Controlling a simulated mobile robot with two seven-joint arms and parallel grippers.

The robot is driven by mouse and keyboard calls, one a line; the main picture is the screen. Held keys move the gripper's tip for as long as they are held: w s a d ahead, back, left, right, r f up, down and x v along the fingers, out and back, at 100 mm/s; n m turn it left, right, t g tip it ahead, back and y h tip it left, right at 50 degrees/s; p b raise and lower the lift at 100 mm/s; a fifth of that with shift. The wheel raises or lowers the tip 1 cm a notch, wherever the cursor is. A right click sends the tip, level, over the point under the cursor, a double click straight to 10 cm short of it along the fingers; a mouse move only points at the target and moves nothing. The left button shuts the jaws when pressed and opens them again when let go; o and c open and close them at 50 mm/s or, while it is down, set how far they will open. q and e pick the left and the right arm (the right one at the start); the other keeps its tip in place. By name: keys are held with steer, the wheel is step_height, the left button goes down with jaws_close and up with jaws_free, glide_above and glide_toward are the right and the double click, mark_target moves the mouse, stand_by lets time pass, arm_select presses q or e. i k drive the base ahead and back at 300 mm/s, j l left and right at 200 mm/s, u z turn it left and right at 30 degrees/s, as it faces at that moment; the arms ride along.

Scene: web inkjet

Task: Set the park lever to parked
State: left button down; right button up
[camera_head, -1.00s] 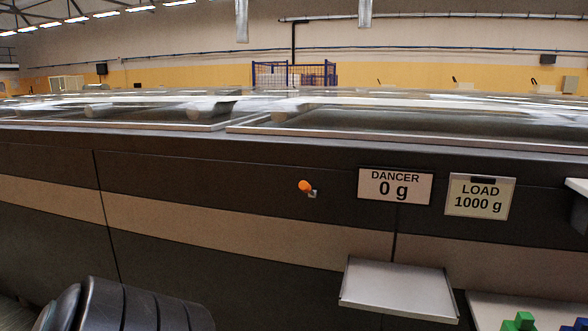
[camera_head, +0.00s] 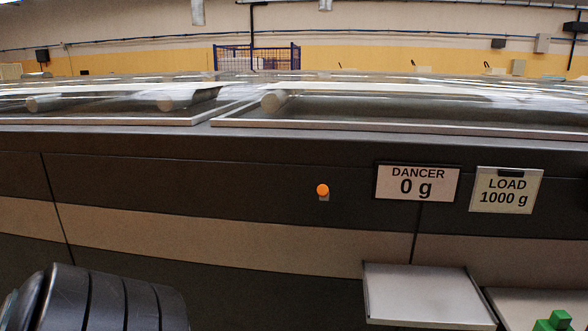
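A small orange knob (camera_head: 322,190) on a short grey mount sticks out of the dark front panel of the machine, left of the DANCER sign. It looks like the end of the park lever; the lever's arm is hidden or too small to make out. A dark ribbed part at the bottom left looks like my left arm. Neither gripper shows in the head view, and nothing is touching the knob.
The DANCER sign (camera_head: 417,182) reads 0 g and the LOAD sign (camera_head: 506,190) reads 1000 g. A grey shelf (camera_head: 425,296) juts out below them. Green blocks (camera_head: 552,321) sit on another surface (camera_head: 535,299) at the bottom right. The panel around the knob is clear.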

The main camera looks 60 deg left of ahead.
mark_target(322, 190)
steer(key=k+j, duration=0.1)
steer(key=j, duration=0.4)
steer(key=k+j, duration=0.1)
steer(key=j, duration=0.4)
steer(key=k+j, duration=0.1)
steer(key=j, duration=0.4)
